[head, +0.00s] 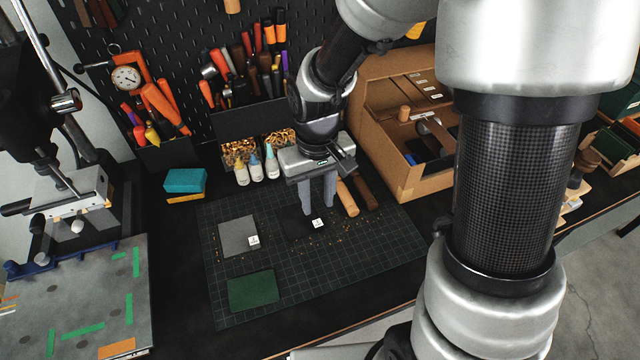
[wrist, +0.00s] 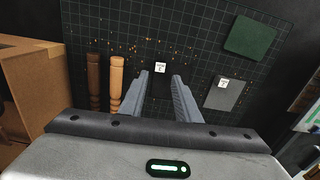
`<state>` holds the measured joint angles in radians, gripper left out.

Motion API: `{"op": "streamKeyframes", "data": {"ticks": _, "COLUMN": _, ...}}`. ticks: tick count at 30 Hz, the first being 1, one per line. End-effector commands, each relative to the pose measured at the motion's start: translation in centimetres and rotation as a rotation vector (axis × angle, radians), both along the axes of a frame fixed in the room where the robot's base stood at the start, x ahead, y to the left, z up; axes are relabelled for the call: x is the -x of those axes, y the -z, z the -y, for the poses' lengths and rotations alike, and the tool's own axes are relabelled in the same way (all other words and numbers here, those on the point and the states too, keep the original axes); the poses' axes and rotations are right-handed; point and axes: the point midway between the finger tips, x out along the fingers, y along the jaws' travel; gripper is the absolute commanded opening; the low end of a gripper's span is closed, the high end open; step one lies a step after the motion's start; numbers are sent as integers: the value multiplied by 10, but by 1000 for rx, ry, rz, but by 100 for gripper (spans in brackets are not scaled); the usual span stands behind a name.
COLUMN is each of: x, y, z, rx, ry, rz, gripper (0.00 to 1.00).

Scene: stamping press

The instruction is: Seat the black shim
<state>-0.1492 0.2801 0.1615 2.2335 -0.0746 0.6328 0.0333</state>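The black shim (head: 294,224) lies on the dark cutting mat (head: 388,243), a thin flat piece hard to tell from the mat, with a small white numbered label at its right. My gripper (head: 318,211) points down over it with its two fingers apart. In the wrist view, the black shim (wrist: 161,88) and its label show between and just beyond the fingertips of my gripper (wrist: 160,78). I cannot tell whether the fingertips touch it. The press (head: 70,200) stands at the left, behind a grey bed plate (head: 75,290) with green tape strips.
A grey labelled plate (head: 236,231) and a green plate (head: 253,291) lie on the mat. Two wooden handles (head: 347,198) lie right of my gripper, beside a cardboard box (head: 385,155). Glue bottles (head: 256,168) and tool bins stand behind. A teal block (head: 185,181) lies at the mat's back left.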

Motion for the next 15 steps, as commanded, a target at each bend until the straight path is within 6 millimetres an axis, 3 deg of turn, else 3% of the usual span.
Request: {"op": "streamKeyframes", "data": {"ticks": 15, "x": 1, "y": 69, "z": 0, "rx": 0, "ry": -1, "rz": -1, "gripper": 30}}
